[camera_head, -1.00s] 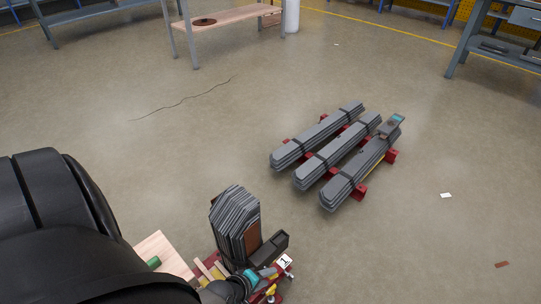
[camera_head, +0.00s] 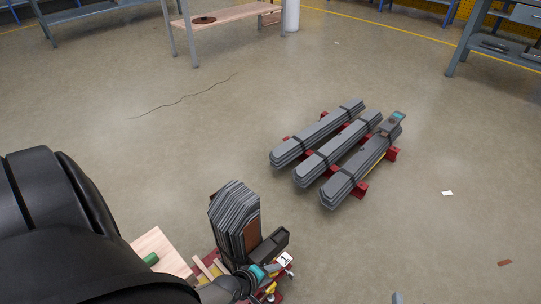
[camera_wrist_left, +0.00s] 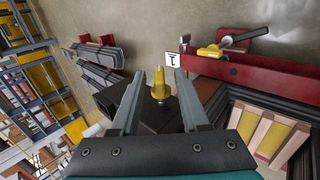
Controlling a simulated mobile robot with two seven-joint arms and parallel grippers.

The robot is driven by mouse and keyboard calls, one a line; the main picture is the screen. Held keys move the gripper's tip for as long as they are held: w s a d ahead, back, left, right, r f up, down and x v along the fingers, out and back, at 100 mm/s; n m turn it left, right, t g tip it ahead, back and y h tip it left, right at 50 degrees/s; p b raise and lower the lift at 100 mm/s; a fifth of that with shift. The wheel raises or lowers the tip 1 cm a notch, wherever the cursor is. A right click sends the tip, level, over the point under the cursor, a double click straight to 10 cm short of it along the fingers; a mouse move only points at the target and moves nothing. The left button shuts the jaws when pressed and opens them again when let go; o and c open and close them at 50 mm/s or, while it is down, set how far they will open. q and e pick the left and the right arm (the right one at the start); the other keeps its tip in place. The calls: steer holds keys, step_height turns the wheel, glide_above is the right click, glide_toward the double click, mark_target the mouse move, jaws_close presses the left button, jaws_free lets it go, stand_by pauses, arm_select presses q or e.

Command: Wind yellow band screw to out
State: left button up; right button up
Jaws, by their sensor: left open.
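A small upright yellow piece (camera_wrist_left: 159,88), which looks like the yellow band screw, shows between the fingers of my left gripper (camera_wrist_left: 160,76) in the left wrist view. The fingers are apart on both sides of it, with gaps. In the head view my left gripper (camera_head: 264,269) is low beside the upright stack of grey plates (camera_head: 233,222), and my arm covers part of the fixture. A second yellow part (camera_wrist_left: 211,50) sits on the red frame (camera_wrist_left: 255,72), beside a metal rod. I cannot tell whether the fingers touch the screw. My right gripper does not show clearly.
A white card marked 1 (camera_head: 285,259) stands on the fixture's right side. A dark open box (camera_head: 270,247) is next to the stack. Grey plate bundles (camera_head: 338,150) lie on red supports farther back. The floor between is clear. A small grey tip (camera_head: 397,298) shows at the bottom edge.

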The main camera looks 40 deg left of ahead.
arm_select(q)
steer(key=shift+c, duration=0.3)
jaws_close()
stand_by(0.3)
steer(key=shift+w+t, duration=0.1)
steer(key=shift+t, duration=0.2)
steer(key=shift+d+f+t+b, duration=0.1)
steer(key=shift+f+t+b, duration=0.05)
steer(key=shift+t+b, duration=0.45)
steer(key=shift+t, duration=0.3)
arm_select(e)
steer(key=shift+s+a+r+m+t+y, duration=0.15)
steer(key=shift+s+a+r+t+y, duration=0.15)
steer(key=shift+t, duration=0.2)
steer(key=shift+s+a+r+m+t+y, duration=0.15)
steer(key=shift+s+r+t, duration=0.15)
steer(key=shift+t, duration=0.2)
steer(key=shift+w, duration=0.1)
